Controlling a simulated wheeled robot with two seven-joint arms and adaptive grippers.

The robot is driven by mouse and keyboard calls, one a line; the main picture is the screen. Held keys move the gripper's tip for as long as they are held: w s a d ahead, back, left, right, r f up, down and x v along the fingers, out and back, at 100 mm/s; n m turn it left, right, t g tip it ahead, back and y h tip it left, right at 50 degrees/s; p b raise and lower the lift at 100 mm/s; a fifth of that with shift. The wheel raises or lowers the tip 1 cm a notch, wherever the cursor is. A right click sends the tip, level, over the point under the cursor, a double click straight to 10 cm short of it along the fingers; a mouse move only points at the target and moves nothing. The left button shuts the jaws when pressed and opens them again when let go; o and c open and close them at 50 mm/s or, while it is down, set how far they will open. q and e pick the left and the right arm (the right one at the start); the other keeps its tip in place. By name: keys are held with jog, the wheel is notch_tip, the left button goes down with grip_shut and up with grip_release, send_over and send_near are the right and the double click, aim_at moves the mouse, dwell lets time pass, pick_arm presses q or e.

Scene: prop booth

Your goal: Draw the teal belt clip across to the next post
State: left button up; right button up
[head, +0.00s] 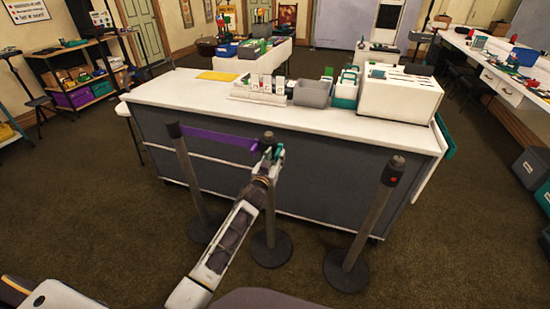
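Three dark stanchion posts stand before the counter: a left post (190,175), a middle post (270,215) and a right post (374,215). A purple belt (218,138) runs from the left post's head to beside the middle post's head. A small teal piece, seemingly the belt clip (280,153), shows at the middle post's head. My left gripper (272,160) is right at it, partly covering the middle post. Whether its fingers are closed on the clip is too small to tell. The right post's head has a red spot and no belt on it. My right gripper is not in view.
A long counter (180,92) with a white top stands just behind the posts. It carries a grey bin (312,93) and a white box (398,97). Round post bases (346,272) sit on the brown carpet. Floor between the middle and right posts is clear.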

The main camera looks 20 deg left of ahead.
pick_arm(q)
grip_shut()
dwell(0.5)
